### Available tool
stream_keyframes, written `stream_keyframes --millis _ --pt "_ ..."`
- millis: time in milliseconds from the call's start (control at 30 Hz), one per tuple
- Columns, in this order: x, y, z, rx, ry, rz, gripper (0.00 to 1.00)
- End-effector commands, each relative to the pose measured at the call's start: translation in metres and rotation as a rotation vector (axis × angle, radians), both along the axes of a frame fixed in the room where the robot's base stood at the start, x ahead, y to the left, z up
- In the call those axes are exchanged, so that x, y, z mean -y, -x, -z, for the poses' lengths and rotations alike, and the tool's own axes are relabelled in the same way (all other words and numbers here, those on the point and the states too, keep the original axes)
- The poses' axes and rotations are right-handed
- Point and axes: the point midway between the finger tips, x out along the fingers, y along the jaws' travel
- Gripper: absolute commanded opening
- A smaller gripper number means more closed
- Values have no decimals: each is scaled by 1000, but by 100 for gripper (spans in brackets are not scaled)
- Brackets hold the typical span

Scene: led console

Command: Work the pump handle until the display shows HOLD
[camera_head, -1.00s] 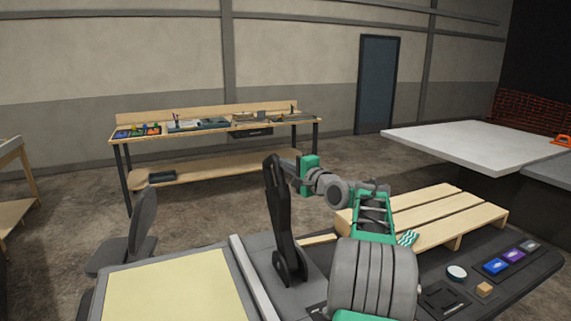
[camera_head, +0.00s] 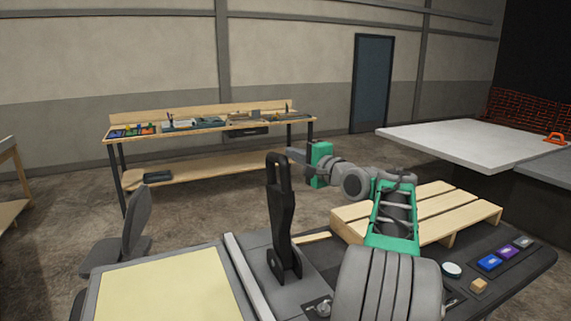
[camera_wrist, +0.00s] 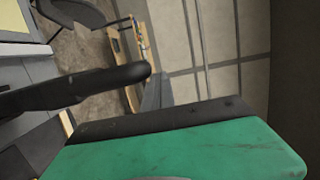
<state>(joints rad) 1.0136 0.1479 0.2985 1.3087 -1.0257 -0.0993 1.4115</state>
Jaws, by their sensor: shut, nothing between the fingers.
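The black pump handle (camera_head: 283,215) stands nearly upright on the dark console, with a loop at its top. Its dark bar also shows in the wrist view (camera_wrist: 95,88). My gripper (camera_head: 294,155) is shut and empty, its tip close beside the top of the handle on the right. In the wrist view my gripper's grey fingers (camera_wrist: 156,92) lie just past the handle's end. I cannot tell whether they touch it. A pale yellow panel (camera_head: 160,290) lies at the lower left with no readable text; I cannot tell whether it is the display.
Blue (camera_head: 489,262) and purple (camera_head: 507,251) buttons, a white round knob (camera_head: 451,270) and a small wooden block (camera_head: 479,286) are at the console's right. A wooden pallet (camera_head: 440,212) lies behind my arm. A chair (camera_head: 135,225) stands left.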

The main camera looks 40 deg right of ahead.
Motion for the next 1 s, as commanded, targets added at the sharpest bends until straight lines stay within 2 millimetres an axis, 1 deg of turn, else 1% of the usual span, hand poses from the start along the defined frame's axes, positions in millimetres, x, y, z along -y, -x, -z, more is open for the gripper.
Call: stream_keyframes --millis 33,133,200,300,433,1000 --pt "3 13 -3 0 2 6 0" --pt "6 32 -13 0 1 10 0" --pt "7 41 -19 -1 0 10 0" --pt "6 48 -24 -2 -1 8 0" --pt "5 50 -26 -2 -2 5 0" --pt "4 49 -26 -2 -2 3 0"
